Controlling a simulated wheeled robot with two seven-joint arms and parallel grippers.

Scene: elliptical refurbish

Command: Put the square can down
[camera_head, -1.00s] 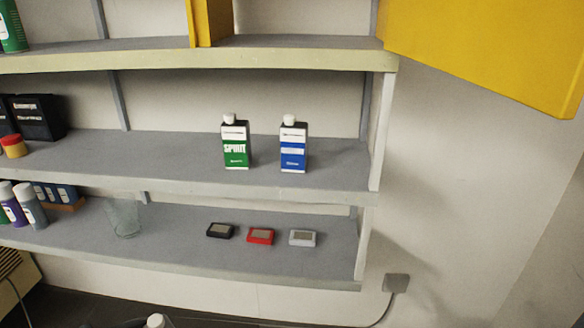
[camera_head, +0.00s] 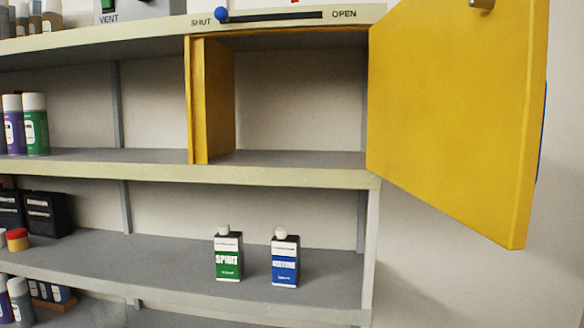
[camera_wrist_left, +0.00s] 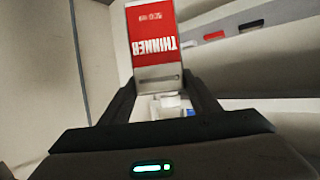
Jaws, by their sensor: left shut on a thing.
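The square can (camera_wrist_left: 152,40), red and white with an upside-down THINNER label, is in the left wrist view. My left gripper (camera_wrist_left: 158,82) is shut on it, with a finger on either side. Neither the can nor my left gripper shows in the head view. My right gripper is in no view. In the head view, a green SPIRIT can (camera_head: 228,258) and a blue-labelled can (camera_head: 285,262) stand upright side by side on the middle shelf (camera_head: 170,253).
The yellow cabinet (camera_head: 199,100) above is empty inside, its yellow door (camera_head: 450,110) swung open to the right. A slider (camera_head: 270,16) above has its blue knob at SHUT. Black boxes (camera_head: 45,213) stand at left. The shelf is clear between them and the green can.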

